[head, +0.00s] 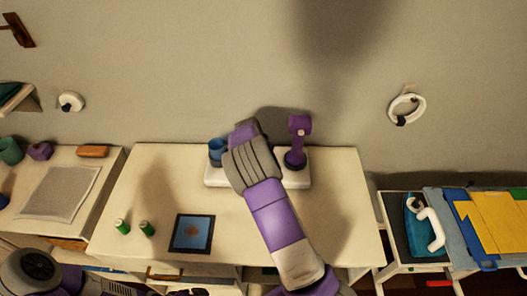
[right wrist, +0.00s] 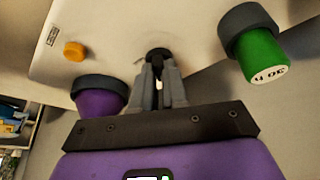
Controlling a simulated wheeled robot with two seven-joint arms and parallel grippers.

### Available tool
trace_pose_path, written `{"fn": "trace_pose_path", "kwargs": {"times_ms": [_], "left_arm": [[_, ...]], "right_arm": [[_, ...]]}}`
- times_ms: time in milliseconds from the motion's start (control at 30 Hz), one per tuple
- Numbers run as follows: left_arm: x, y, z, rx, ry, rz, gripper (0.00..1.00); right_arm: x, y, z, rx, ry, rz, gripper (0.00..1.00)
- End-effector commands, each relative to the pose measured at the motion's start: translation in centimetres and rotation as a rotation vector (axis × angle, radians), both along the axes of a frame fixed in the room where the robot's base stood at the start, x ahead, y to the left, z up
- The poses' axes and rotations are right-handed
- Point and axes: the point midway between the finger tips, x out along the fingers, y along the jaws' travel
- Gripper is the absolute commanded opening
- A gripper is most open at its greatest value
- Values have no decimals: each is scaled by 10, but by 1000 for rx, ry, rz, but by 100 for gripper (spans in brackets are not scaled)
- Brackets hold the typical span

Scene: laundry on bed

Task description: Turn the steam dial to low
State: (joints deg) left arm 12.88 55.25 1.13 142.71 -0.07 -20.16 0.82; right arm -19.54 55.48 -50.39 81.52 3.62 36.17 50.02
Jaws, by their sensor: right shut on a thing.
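In the head view a white base unit (head: 214,178) stands at the back of the table, with a blue cylinder (head: 216,150) at its left and a purple upright part (head: 299,135) at its right. My right arm covers its middle, hiding the fingers there. In the right wrist view my right gripper (right wrist: 158,82) is shut with its fingertips at a small dark round knob (right wrist: 158,54) on the white panel (right wrist: 110,25). I cannot tell whether this knob is the steam dial; no setting mark on it is readable. My left gripper is not in view.
The right wrist view shows an orange button (right wrist: 74,51), a dark-collared purple part (right wrist: 98,102) and a green cylinder (right wrist: 262,55) near the fingers. On the table (head: 130,195) are a tablet (head: 192,233) and two green bottles (head: 122,226). An iron (head: 418,225) stands right.

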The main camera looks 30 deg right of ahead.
Motion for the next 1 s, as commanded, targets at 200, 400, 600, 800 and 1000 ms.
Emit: {"fn": "trace_pose_path", "kwargs": {"times_ms": [200, 400, 600, 800, 1000], "left_arm": [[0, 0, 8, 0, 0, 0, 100], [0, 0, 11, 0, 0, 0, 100], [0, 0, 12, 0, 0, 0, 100], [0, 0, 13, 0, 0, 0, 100], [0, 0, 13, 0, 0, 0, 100]], "right_arm": [[3, 1, 1, -3, 0, -193, 0], [5, 1, 1, -1, -2, -339, 0], [5, 1, 0, -2, -2, -441, 0], [6, 1, 0, -1, -2, -494, 0], [6, 1, 1, 0, -3, -511, 0]]}}
